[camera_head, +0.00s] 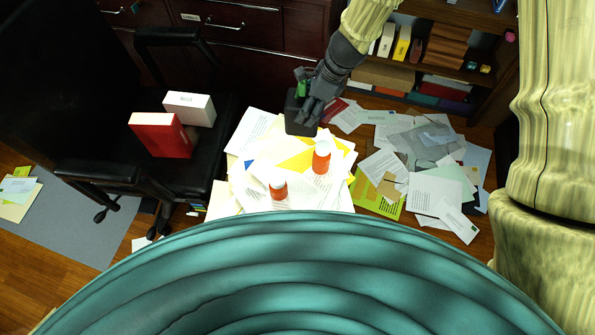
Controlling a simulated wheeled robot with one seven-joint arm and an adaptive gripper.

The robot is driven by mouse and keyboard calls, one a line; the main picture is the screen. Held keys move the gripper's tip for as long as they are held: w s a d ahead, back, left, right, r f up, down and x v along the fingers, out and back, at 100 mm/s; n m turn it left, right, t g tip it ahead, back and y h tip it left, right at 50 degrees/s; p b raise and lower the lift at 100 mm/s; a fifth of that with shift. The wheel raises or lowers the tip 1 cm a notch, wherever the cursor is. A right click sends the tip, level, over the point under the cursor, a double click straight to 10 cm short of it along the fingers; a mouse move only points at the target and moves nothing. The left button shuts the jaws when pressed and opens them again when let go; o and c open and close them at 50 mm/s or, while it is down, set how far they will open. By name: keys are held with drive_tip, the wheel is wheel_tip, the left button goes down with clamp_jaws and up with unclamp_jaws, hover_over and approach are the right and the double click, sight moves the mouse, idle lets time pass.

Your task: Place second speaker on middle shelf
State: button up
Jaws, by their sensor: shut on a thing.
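My gripper (318,95) is shut on a dark, boxy speaker (300,122). The speaker hangs over or rests on the far edge of the paper pile; I cannot tell which. The gripper covers part of it. A wooden bookshelf stands at the top right, and its middle shelf (455,71) holds upright books (402,43), a brown stack (444,46) and small items at its right end. My gripper is to the left of and in front of this shelf. I cannot make out another speaker clearly.
Two orange bottles with white caps (321,157) (278,187) stand on the paper pile (255,165). A black chair (190,95) at left holds a red box (161,135) and a white box (189,108). Loose papers (435,190) cover the floor before the bookshelf. Dark drawers (240,30) stand behind.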

drive_tip(key=shift+w+d+f+m, duration=0.15)
drive_tip(key=shift+d+f+m, duration=0.05)
drive_tip(key=shift+f+m, duration=0.2)
drive_tip(key=shift+f+b, duration=0.6)
drive_tip(key=shift+f, duration=4.2)
drive_tip(key=shift+f, duration=0.15)
drive_tip(key=o, duration=1.6)
drive_tip(key=shift+o, duration=0.2)
drive_tip(key=p+v, duration=0.1)
drive_tip(key=v, duration=1.1)
